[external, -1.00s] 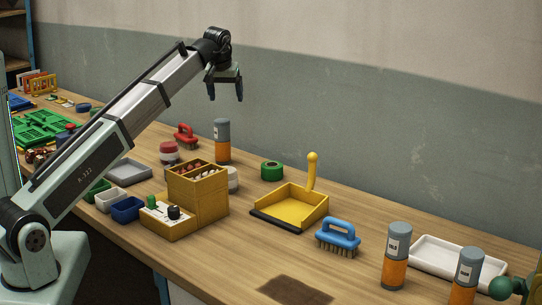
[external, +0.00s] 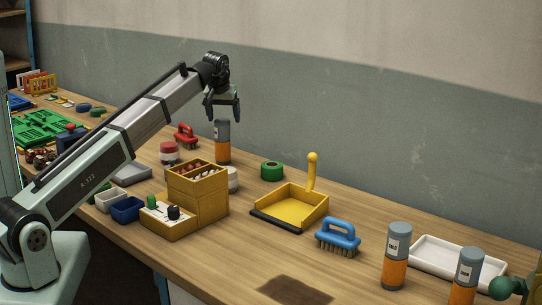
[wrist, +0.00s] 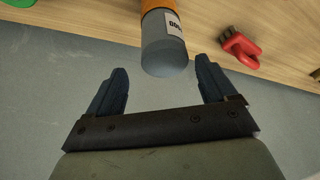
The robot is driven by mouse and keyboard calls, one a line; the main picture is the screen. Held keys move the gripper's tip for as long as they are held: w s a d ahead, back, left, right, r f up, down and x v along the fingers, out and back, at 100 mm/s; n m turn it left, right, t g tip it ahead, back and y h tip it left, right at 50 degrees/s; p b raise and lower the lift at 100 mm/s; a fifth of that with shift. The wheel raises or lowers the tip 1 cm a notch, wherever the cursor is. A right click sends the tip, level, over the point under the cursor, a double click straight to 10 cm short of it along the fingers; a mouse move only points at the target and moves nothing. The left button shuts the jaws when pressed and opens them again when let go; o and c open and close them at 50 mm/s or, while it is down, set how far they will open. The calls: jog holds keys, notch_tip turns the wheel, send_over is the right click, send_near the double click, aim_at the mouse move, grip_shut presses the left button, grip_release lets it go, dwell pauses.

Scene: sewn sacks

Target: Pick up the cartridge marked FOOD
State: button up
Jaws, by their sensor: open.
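A cartridge (external: 222,148) with a grey top and orange lower body stands upright at the back of the table. In the wrist view its grey end (wrist: 164,56) shows ahead of the fingers, roughly centred between them. Its white label (wrist: 173,22) is partly visible; round letters like O show, but I cannot read the whole word. My gripper (external: 222,114) is open and empty, just above this cartridge. Two similar cartridges stand at the front right, one left (external: 396,258) and one right (external: 466,278); their labels are too small to read.
A red brush (external: 186,136) stands close to the near cartridge, with a red-and-white jar beside it. Yellow boxes (external: 205,205), a green tape roll (external: 272,171), a yellow dustpan (external: 288,208) and a blue brush (external: 338,236) stand further forward. A white tray (external: 440,262) lies at right.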

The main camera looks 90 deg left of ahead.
aim_at(223, 142)
jog(key=shift+s+d+x, duration=0.15)
jog(key=shift+x, duration=0.7)
jog(key=shift+s+d+x, duration=0.1)
jog(key=shift+x, duration=0.7)
jog(key=shift+s+d+x, duration=0.15)
jog(key=shift+x, duration=0.7)
jog(key=shift+f, duration=0.15)
jog(key=c, duration=1.3)
